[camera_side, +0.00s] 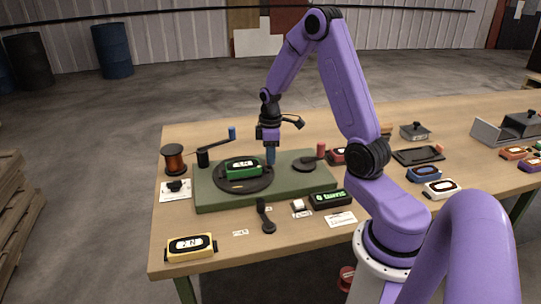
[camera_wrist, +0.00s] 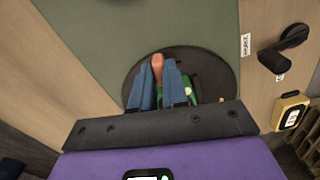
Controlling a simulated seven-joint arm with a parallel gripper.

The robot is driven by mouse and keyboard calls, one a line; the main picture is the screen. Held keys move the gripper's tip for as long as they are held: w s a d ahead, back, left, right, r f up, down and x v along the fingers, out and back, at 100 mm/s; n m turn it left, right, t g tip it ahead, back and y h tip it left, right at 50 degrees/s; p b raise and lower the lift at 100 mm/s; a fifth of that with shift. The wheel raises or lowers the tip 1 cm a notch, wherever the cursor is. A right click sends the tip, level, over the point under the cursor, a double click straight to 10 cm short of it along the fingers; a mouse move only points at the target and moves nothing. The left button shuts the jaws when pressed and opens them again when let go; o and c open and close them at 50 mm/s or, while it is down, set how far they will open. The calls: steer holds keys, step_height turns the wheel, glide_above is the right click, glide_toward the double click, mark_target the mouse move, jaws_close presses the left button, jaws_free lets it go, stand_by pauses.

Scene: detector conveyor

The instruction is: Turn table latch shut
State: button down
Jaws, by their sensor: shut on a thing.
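A dark round turntable (camera_side: 232,187) sits on the green base plate (camera_side: 212,201), with a green detector box (camera_side: 243,168) on it. My gripper (camera_side: 271,160) points down at the back right edge of the turntable. In the wrist view its blue fingers (camera_wrist: 160,84) are shut on a reddish-brown handle (camera_wrist: 157,65) over the turntable (camera_wrist: 215,68). I take this handle for the table latch; its lower part is hidden between the fingers, so I cannot tell its angle. The green box shows only partly behind the right finger.
A crank with a blue knob (camera_side: 232,132) stands behind left, near a copper spool (camera_side: 174,160). A red-knobbed crank (camera_side: 320,150) is on the right. A black lever (camera_side: 266,216) and a "0 turns" display (camera_side: 331,199) are in front. A yellow box (camera_side: 191,247) sits front left.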

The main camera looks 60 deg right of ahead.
steer(key=shift+w+n, duration=0.1)
steer(key=shift+n, duration=1)
steer(key=c, duration=1.4)
jaws_free()
step_height(320, 180, up, 18)
steer(key=shift+f, duration=0.25)
